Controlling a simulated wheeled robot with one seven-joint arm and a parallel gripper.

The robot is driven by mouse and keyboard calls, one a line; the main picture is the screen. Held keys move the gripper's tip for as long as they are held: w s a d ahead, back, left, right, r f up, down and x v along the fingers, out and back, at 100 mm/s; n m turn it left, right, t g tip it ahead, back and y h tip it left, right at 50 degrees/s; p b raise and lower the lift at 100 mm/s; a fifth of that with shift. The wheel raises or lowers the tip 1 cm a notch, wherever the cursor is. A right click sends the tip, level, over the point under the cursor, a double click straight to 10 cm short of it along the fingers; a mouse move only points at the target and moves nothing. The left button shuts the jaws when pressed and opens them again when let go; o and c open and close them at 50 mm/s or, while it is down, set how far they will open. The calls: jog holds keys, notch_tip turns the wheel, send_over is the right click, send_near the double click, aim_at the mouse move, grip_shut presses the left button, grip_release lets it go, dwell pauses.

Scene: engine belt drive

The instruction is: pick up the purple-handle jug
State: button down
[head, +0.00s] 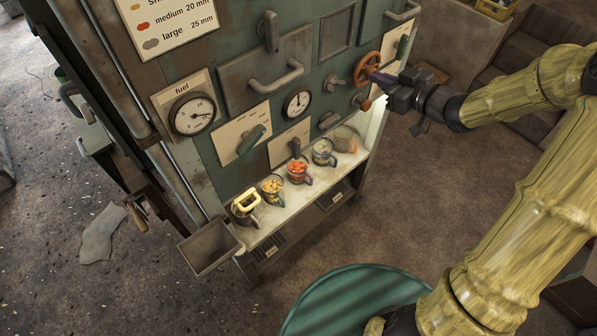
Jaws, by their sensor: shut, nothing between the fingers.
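Several small clear jugs stand in a row on the lit shelf of the green machine. The jug with orange-red pieces (299,172) is in the middle of the row, and its handle at the lower right looks purple. My gripper (380,80) is at the upper right, close to the red handwheel (367,68) and well above and right of that jug. It is shut and empty; I cannot tell whether it touches the wheel.
Jugs with yellow pieces (272,189) and grey pieces (323,154) flank the middle jug. Knobs and levers stick out above the shelf. A green round top (340,300) is in front.

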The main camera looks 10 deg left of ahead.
jog(key=c, duration=1.7)
grip_release()
jog(key=shift+o, duration=0.3)
jog(key=shift+d+f+m+h, duration=0.2)
jog(key=shift+f+m+h, duration=0.1)
jog(key=shift+h, duration=0.1)
jog(key=s+d+f+m+h+b, duration=0.2)
jog(key=s+d+f+m+h, duration=0.4)
jog(key=d+h, duration=0.25)
jog(key=s+d+f+m+g+h, duration=0.1)
jog(key=s+m+g, duration=0.1)
jog(key=s, duration=0.6)
jog(key=s+d+f+m+g+h, duration=0.1)
jog(key=s+f+m+g+h, duration=0.1)
jog(key=s, duration=0.7)
jog(key=shift+d+m+g+b, duration=0.35)
jog(key=shift+m+g, duration=0.35)
jog(key=shift+g, duration=0.5)
jog(key=shift+w+d+f, duration=0.1)
